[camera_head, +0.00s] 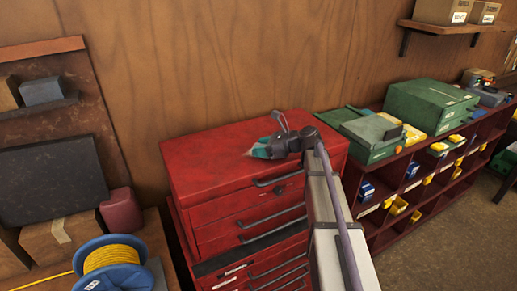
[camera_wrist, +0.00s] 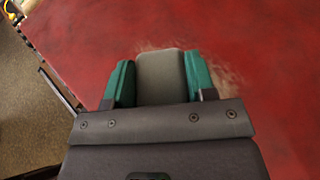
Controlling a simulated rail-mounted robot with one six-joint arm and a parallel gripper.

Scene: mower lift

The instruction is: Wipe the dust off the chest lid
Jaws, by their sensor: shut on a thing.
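The red tool chest (camera_head: 215,190) stands against the wooden wall, and its flat red lid (camera_head: 195,160) is on top. My gripper (camera_head: 258,151) is low over the middle of the lid. In the wrist view its two green fingers (camera_wrist: 160,82) are shut on a grey block-like pad (camera_wrist: 160,68). Pale dust (camera_wrist: 218,70) shows on the red lid (camera_wrist: 270,35) around the pad, mostly to its right. I cannot tell whether the pad touches the lid. The part of the lid under my gripper is hidden.
A low red shelf (camera_head: 375,222) with green cases (camera_head: 430,104) and small bins stands right of the chest. A blue reel of yellow cable (camera_head: 113,262) and boxes are at the left. The lid is otherwise clear.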

